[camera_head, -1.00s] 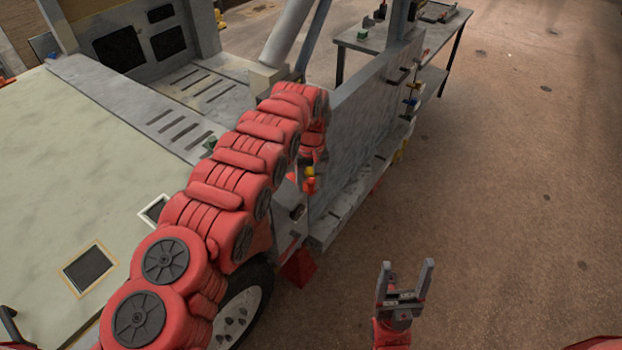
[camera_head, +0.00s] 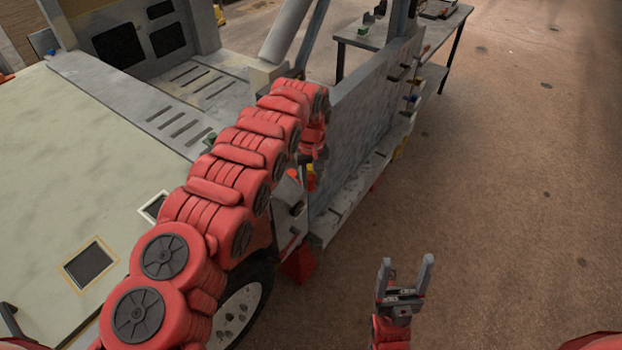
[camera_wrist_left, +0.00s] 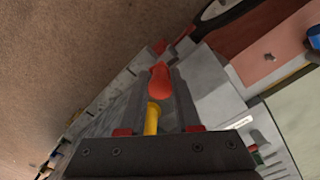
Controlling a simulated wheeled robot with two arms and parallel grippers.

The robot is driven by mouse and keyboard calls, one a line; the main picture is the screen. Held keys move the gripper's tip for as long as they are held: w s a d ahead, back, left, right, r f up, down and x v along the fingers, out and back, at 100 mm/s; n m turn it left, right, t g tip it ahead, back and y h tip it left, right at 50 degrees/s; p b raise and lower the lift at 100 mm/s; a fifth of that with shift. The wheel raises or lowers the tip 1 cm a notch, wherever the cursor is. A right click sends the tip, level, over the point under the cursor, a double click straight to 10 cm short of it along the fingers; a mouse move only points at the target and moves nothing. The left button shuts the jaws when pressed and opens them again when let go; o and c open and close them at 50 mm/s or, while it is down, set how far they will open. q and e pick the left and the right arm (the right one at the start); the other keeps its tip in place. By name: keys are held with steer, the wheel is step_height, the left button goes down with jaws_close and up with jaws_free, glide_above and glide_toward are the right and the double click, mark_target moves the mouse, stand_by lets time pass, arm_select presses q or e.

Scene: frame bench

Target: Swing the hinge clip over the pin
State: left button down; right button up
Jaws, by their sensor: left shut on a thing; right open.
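My left gripper (camera_wrist_left: 160,88) is shut on a yellow piece with a rounded red end (camera_wrist_left: 153,118), probably the hinge clip, at the near end of the grey frame. In the head view, my left gripper (camera_head: 308,176) is small and partly hidden by my arm; a bit of red and yellow shows there. I cannot make out the pin in either view. My right gripper (camera_head: 405,285) is open and empty, over the floor right of the frame.
The grey upright panel (camera_head: 362,120) has a ledge with small coloured fittings (camera_head: 411,102) along it. A wheel (camera_head: 240,310) is below my left arm. A dark table (camera_head: 405,35) stands at the back. The brown floor (camera_head: 520,180) on the right is clear.

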arm_select(q)
steer(key=shift+s+a+f+m+b, duration=0.1)
steer(key=shift+s+a+m+b, duration=0.2)
steer(key=shift+m+b, duration=0.65)
steer(key=a+m, duration=0.1)
steer(key=m, duration=0.3)
steer(key=a+m, duration=0.1)
steer(key=m, duration=0.1)
steer(key=shift+s+a+b, duration=0.3)
steer(key=shift+b, duration=0.05)
steer(key=shift+a+m, duration=0.4)
steer(key=shift+m, duration=0.65)
steer(key=shift+w+a+m+b, duration=0.1)
steer(key=shift+a+m+b, duration=0.15)
steer(key=shift+m+b, duration=0.25)
steer(key=shift+a+m+b, duration=0.25)
steer(key=shift+m, duration=0.45)
steer(key=shift+w+a+m+b, duration=0.15)
steer(key=shift+a+m+b, duration=0.1)
steer(key=shift+m+b, duration=0.35)
steer(key=shift+w+a+m+b, duration=0.1)
steer(key=shift+a+m+b, duration=0.15)
steer(key=shift+m, duration=0.55)
